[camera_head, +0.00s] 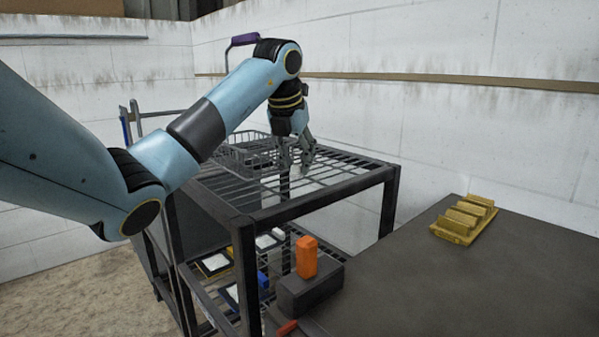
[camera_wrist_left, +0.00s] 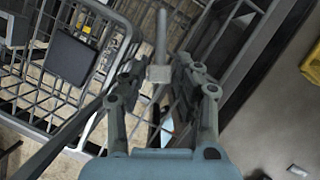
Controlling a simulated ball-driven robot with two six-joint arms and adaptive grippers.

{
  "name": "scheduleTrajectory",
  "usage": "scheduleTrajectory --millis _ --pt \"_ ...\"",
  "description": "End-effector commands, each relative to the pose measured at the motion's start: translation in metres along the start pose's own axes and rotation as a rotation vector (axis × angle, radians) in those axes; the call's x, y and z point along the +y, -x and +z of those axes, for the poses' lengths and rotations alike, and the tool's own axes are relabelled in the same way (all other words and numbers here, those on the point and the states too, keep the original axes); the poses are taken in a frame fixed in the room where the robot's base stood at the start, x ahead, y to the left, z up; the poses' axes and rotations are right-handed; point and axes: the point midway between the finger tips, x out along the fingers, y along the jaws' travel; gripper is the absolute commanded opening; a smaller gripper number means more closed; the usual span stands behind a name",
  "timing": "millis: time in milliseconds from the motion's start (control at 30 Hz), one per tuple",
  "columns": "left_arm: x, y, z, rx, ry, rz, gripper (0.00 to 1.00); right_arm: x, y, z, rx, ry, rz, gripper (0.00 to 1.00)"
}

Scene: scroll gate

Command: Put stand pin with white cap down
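My left gripper (camera_head: 295,167) points down over the top rack of the dark metal cart (camera_head: 330,190), beside a wire basket (camera_head: 245,152). In the left wrist view its two fingers (camera_wrist_left: 160,70) are apart. A grey pin (camera_wrist_left: 161,35) with a pale block-like end (camera_wrist_left: 159,74) shows between them, with a small gap seeming to remain on each side. Whether the pin stands on the rack or touches a finger is hard to tell. I cannot make out a clear white cap. My right gripper is in neither view.
A dark table (camera_head: 460,275) at the right carries a yellow slotted holder (camera_head: 465,218). An orange block (camera_head: 306,256) stands on a dark box (camera_head: 310,290). The cart's lower shelf holds trays and a blue item (camera_head: 263,280). The rack's right side is clear.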

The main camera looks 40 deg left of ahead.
Motion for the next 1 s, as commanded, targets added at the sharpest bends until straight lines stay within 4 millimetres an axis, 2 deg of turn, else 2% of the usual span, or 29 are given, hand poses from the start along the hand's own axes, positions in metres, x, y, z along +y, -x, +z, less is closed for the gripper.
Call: scheduleTrajectory --millis 100,333,567,1000 --pt "-0.0003 -0.0100 -0.0004 0.000 0.000 0.000 0.31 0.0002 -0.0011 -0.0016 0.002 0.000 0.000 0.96" --pt "-0.0003 -0.0108 0.0000 -0.001 -0.001 0.000 0.31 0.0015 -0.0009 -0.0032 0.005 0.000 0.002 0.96" --pt "-0.0003 -0.0106 -0.0001 -0.001 -0.001 0.000 0.01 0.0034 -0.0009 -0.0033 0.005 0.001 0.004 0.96" --pt "-0.0003 -0.0060 0.0022 -0.002 -0.001 0.000 0.00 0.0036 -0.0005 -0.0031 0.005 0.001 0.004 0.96"
